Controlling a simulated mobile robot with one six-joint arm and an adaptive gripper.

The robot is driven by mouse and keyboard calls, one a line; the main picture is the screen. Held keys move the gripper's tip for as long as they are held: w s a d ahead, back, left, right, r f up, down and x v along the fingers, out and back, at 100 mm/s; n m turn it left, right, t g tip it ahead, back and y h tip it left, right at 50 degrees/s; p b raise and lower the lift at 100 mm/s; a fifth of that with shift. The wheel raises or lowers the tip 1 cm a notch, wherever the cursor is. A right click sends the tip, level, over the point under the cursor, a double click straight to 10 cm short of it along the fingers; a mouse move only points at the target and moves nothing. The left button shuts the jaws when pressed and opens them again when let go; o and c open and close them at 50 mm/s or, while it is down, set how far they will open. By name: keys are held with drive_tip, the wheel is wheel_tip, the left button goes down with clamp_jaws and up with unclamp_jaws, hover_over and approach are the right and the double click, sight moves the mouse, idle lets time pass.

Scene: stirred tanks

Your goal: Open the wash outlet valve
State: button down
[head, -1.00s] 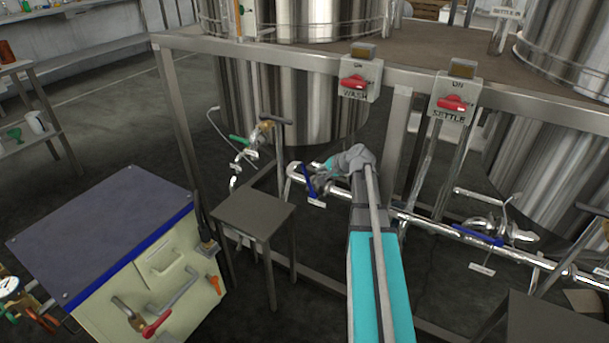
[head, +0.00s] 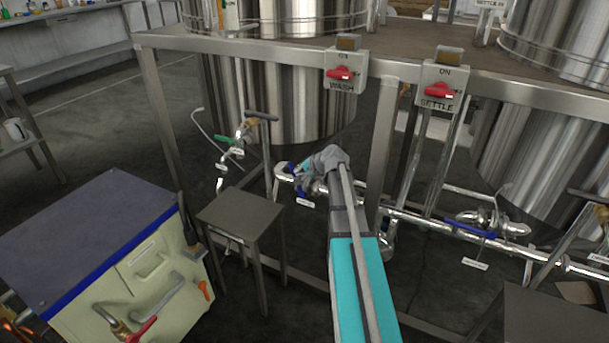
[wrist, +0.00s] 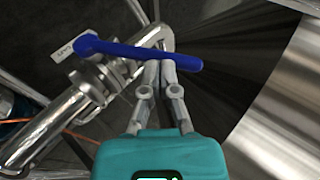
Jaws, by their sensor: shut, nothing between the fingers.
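The wash outlet valve has a blue lever, seen large in the wrist view (wrist: 120,49) and small and partly hidden in the head view (head: 299,180). It sits on a metal pipe (wrist: 45,130) below the WASH switch. In the wrist view the lever lies slantwise across the pipe, neither in line with it nor clearly square to it. My gripper (wrist: 160,66) is shut and empty. Its fingertips are at the near side of the lever, toward its right end, and seem to touch it. The gripper also shows at the valve in the head view (head: 308,168).
A WASH switch box (head: 345,72) and a SETTLE switch box (head: 439,92) hang on the frame. Another blue lever (head: 470,228) is on the pipe to the right. A small table (head: 240,215) and a cabinet (head: 95,240) stand left. A tank wall (wrist: 285,110) is close on the right.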

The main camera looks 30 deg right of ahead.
sight(293, 173)
drive_tip(key=shift+b+x, duration=1)
drive_tip(key=shift+x, duration=1.1)
drive_tip(key=shift+d, duration=0.2)
